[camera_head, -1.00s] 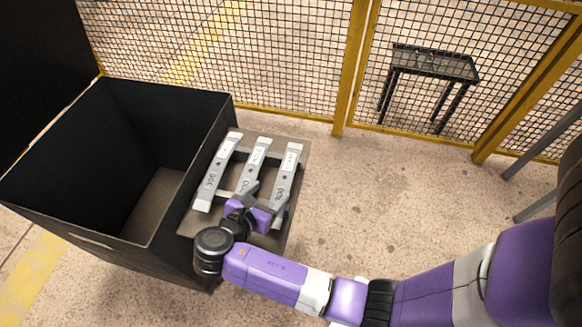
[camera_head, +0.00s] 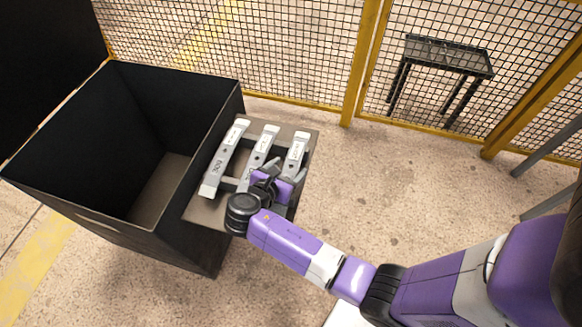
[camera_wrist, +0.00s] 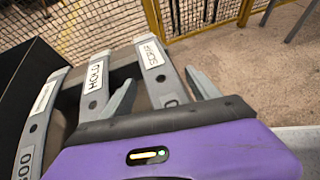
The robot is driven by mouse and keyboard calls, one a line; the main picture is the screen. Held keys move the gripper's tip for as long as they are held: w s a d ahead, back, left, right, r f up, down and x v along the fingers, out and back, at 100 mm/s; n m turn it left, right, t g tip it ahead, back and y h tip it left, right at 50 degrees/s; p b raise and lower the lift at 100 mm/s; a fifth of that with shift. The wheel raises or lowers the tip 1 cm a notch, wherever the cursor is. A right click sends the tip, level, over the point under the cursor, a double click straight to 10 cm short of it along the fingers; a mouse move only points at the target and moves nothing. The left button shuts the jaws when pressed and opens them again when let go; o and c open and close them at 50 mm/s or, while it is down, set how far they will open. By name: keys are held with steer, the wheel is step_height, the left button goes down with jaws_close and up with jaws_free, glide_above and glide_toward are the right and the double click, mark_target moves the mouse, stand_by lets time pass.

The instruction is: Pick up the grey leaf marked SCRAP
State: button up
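Three grey curved leaves lie side by side on a rack. The rightmost, the grey leaf marked SCRAP (camera_head: 298,150), carries a white label; in the wrist view it (camera_wrist: 158,66) reads SCRAP. The middle leaf (camera_wrist: 95,82) is marked HOLD, and the left leaf (camera_wrist: 42,108) has a label too small to read. My gripper (camera_wrist: 160,77) is open, one finger on each side of the SCRAP leaf, the left one in the gap beside the HOLD leaf. In the head view my gripper (camera_head: 278,174) covers the leaf's near part. Contact between fingers and leaf cannot be told.
The rack's brown board (camera_head: 203,212) sits against a deep black open bin (camera_head: 215,178) on its left. A yellow-framed mesh fence (camera_head: 357,75) runs behind, with a small black table (camera_head: 447,57) beyond it.

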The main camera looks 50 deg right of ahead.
jaws_close()
steer(key=shift+r, duration=0.1)
